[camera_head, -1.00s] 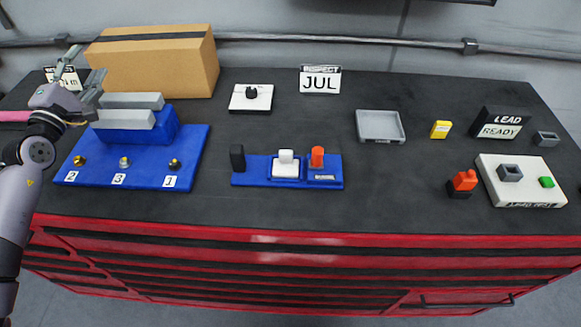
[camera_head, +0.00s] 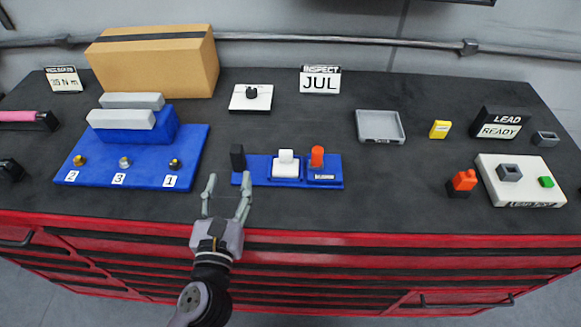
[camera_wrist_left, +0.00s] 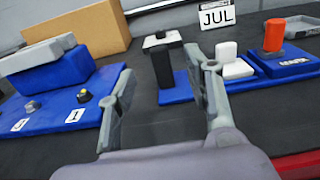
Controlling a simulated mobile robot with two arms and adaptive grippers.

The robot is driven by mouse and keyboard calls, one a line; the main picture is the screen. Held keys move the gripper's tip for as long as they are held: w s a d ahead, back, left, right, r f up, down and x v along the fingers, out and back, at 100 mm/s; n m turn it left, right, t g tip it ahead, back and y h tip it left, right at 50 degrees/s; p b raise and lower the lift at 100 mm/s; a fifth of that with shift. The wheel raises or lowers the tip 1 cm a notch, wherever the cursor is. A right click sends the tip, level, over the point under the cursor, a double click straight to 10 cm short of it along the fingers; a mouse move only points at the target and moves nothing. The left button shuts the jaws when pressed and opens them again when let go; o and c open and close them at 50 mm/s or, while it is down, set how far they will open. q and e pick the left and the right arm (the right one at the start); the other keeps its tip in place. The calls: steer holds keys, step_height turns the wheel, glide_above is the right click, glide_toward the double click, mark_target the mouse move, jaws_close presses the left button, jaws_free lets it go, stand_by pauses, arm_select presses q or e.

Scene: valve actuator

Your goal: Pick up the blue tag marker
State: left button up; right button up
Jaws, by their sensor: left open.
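I cannot make out a separate blue tag marker. The blue things I see are a narrow blue base (camera_head: 258,181) at the table's middle and a blue board with a stepped block (camera_head: 198,142) on the left. The narrow base carries a black upright block (camera_head: 237,158), a white block (camera_head: 286,163) and an orange peg (camera_head: 317,157). My left gripper (camera_head: 229,180) is open and empty at the narrow base's near left end. In the left wrist view the black block (camera_wrist_left: 165,62) shows beyond and between the open fingers. My right gripper is not in view.
A cardboard box (camera_head: 160,68) stands at the back left. A grey tray (camera_head: 380,125), a yellow block (camera_head: 440,129) and a white board (camera_head: 497,188) are on the right. A JUL sign (camera_head: 320,80) stands at the back.

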mark_target(235, 153)
arm_select(q)
steer(key=w, duration=1)
steer(key=shift+w+a+f, duration=0.1)
steer(key=shift+w+a, duration=0.1)
steer(key=shift+w, duration=0.2)
steer(key=shift+s, duration=0.1)
steer(key=shift+c, duration=0.3)
steer(key=shift+s, duration=0.1)
steer(key=shift+c, duration=0.6)
jaws_close()
